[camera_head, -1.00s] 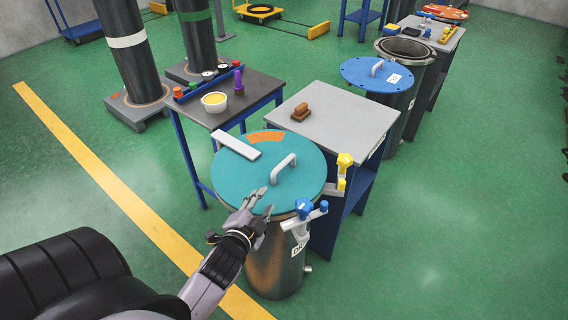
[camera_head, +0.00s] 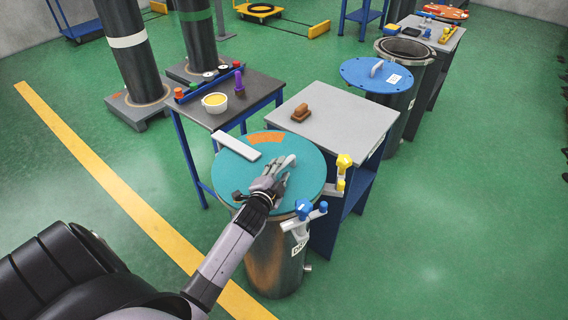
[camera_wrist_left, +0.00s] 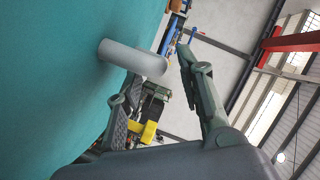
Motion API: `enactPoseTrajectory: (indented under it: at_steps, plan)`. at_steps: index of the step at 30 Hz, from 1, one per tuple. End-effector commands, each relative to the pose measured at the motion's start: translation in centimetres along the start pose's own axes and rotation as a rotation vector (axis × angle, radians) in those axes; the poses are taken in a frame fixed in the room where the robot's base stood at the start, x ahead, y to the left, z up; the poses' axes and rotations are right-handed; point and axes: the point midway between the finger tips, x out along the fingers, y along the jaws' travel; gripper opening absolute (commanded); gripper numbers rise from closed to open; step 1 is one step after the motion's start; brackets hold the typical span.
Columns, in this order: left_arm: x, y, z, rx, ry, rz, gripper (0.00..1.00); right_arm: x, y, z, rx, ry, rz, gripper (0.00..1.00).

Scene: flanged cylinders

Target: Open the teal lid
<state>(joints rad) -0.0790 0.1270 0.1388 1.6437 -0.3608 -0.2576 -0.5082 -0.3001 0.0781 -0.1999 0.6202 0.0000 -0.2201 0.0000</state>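The teal lid (camera_head: 308,183) lies flat on top of a metal cylinder (camera_head: 274,262), with an orange patch and a pale strip on it. Its light grey bar handle (camera_head: 287,160) is partly hidden behind my left gripper (camera_head: 279,172), which is over the lid. In the left wrist view, the lid (camera_wrist_left: 60,70) fills the left side and the handle (camera_wrist_left: 130,57) sticks out of it. There the left gripper (camera_wrist_left: 160,70) is open, its fingers apart with the handle's end near the gap. My right gripper is not in view.
A blue-knobbed clamp (camera_head: 304,209) and a yellow-knobbed clamp (camera_head: 343,172) stick out at the cylinder's right rim. A grey-topped table (camera_head: 340,122) with a brown block stands close behind. A dark table (camera_head: 250,97) is at the back left. Green floor is open at right.

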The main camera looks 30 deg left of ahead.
Motion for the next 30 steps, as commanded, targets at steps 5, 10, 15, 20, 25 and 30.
enactPoseTrajectory:
  at_steps: [5, 10, 15, 20, 25, 30]
  plan:
    - [2.5, 0.0, 0.0, 0.0, 0.001, 0.0, 0.35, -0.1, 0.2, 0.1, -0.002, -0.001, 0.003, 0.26]
    - [3.6, 0.0, 0.0, 0.0, 0.0, 0.0, 0.35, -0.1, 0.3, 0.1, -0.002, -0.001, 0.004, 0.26]
    - [3.8, 0.0, 0.0, 0.0, 0.0, 0.0, 0.35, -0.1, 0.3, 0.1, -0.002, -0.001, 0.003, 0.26]
    - [3.8, 0.0, 0.0, 0.0, 0.0, 0.0, 0.35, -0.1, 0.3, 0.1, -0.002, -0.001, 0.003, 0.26]
    - [3.8, 0.0, 0.0, 0.0, 0.0, 0.0, 0.23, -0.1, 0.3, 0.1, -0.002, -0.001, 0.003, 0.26]
    - [3.8, 0.0, 0.0, 0.0, 0.0, 0.0, 0.12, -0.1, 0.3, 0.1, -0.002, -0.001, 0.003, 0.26]
